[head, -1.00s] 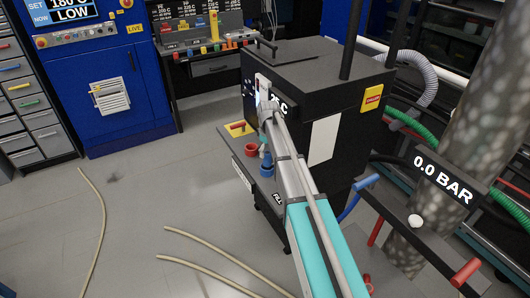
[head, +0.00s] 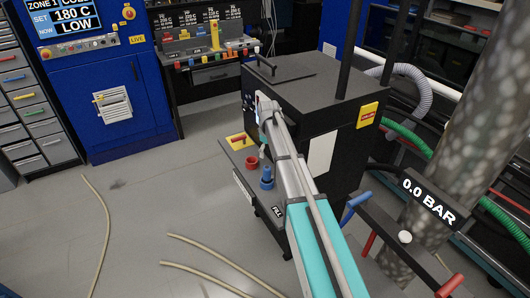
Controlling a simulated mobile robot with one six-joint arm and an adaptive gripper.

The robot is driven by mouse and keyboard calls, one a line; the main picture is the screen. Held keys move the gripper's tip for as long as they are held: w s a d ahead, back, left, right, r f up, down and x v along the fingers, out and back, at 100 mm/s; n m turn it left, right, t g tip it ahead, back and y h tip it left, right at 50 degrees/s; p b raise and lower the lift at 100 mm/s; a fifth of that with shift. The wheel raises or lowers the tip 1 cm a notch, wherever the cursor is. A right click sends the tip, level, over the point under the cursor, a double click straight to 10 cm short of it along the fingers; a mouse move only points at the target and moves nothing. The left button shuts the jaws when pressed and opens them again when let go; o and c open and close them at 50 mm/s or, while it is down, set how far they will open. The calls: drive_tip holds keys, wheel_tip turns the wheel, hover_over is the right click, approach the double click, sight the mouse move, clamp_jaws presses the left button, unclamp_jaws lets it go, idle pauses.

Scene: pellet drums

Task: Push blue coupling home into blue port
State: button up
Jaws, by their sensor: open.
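A blue fitting (head: 266,174) stands upright on the low ledge of the black machine, with a wider blue ring around its lower part. I take it for the blue coupling at the blue port; whether it is fully seated is too small to tell. My arm reaches up the middle of the view. My gripper (head: 262,149) is small and partly hidden at the arm's far end, pointing down above and behind the blue fitting. It appears open and apart from the fitting, with nothing visible in it.
A red cup-like port (head: 252,163) sits beside the blue fitting. A yellow plate (head: 238,140) with a red part lies behind it. A valve rack with a "0.0 BAR" sign (head: 429,199) is at right. Hoses lie on the floor at left.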

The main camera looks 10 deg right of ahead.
drive_tip(key=shift+r, duration=0.45)
drive_tip(key=shift+s, duration=0.1)
idle(0.4)
drive_tip(key=s+a+m, duration=0.1)
drive_tip(key=s+m, duration=0.7)
drive_tip(key=s, duration=2.1)
drive_tip(key=shift+w, duration=0.1)
